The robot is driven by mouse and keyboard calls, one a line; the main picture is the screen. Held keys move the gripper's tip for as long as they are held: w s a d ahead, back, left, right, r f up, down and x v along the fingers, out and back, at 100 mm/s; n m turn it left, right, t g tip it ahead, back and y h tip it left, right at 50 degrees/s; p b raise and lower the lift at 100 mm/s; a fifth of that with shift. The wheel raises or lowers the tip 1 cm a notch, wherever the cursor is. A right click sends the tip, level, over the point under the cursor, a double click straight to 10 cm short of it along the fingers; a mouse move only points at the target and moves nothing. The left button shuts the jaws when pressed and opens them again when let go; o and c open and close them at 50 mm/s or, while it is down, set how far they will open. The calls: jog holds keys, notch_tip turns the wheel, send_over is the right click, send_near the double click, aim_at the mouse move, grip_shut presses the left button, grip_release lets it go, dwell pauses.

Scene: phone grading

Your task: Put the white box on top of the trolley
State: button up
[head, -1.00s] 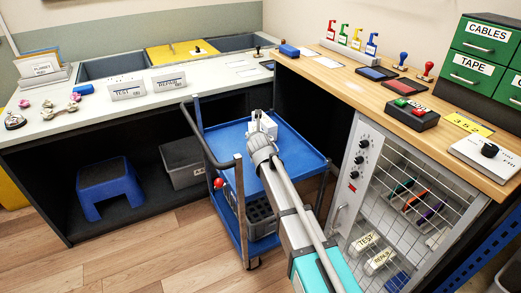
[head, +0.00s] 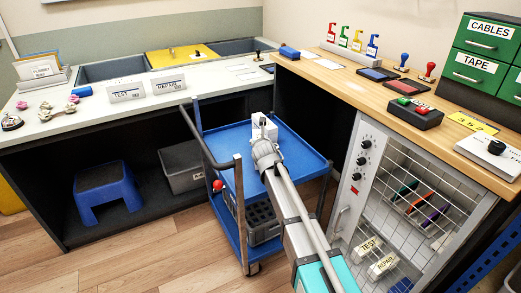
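The blue trolley (head: 302,158) stands in the corner between the two counters, with a dark handle on its left. My arm reaches over it from the lower right. A small white box-like shape (head: 263,125) shows at the end of my arm, over the trolley's top shelf. My gripper (head: 263,140) is small and mostly hidden by my wrist, so its fingers cannot be made out. I cannot tell whether the white shape is held, or whether it touches the shelf.
A dark crate (head: 262,220) sits on the trolley's lower shelf. A blue stool (head: 104,192) and grey bin (head: 183,166) are under the left counter. A wire-fronted cabinet (head: 400,205) stands close on the right. The trolley top around my gripper is clear.

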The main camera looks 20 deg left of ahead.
jog(key=shift+f+b, duration=0.65)
jog(key=shift+f, duration=0.3)
jog(key=shift+f, duration=0.15)
jog(key=o, duration=1.3)
jog(key=shift+c, duration=0.2)
jog(key=shift+r, duration=0.2)
jog(key=p+v, duration=0.4)
jog(key=v, duration=0.8)
jog(key=shift+p, duration=0.35)
jog(key=shift+d+f, duration=0.1)
jog(key=shift+d, duration=0.05)
